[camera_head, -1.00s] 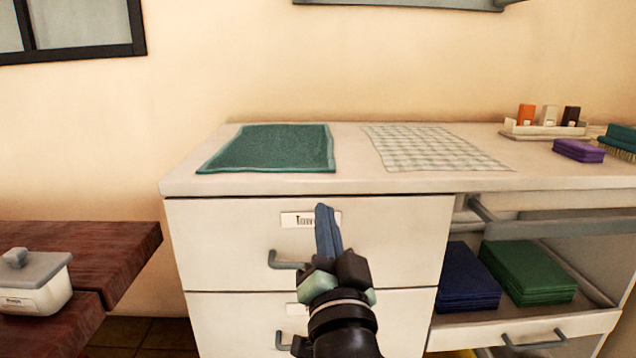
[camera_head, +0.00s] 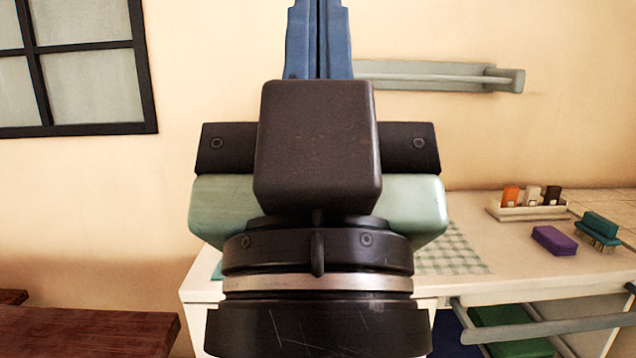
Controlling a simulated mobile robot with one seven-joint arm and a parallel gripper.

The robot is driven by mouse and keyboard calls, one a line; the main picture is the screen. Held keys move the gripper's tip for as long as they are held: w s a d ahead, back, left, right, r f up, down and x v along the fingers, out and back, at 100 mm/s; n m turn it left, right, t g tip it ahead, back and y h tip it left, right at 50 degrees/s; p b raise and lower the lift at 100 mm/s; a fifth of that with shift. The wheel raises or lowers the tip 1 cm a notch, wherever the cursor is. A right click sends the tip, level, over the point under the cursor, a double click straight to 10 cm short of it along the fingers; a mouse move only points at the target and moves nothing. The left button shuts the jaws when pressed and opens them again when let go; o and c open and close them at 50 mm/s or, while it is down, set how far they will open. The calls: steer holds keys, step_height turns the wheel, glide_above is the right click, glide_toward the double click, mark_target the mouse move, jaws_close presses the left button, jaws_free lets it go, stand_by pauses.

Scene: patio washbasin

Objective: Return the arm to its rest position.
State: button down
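My gripper (camera_head: 319,14) fills the middle of the view, close to the camera and pointing up. Its two blue fingers lie side by side with only a thin dark line between them, and nothing shows in them. The fingertips reach the top edge of the picture, so their very ends may be cut off. My dark wrist and pale green gripper body hide much of the white counter (camera_head: 560,285) behind.
On the counter stand a tray of small bottles (camera_head: 528,213), a purple sponge (camera_head: 554,240) and a green brush (camera_head: 599,231). A checked cloth (camera_head: 450,254) is partly hidden. A wall rail (camera_head: 430,77) hangs behind; a wooden bench (camera_head: 85,332) is lower left.

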step_height(320, 180, up, 22)
steer(key=p, duration=1.9)
steer(key=shift+f, duration=0.1)
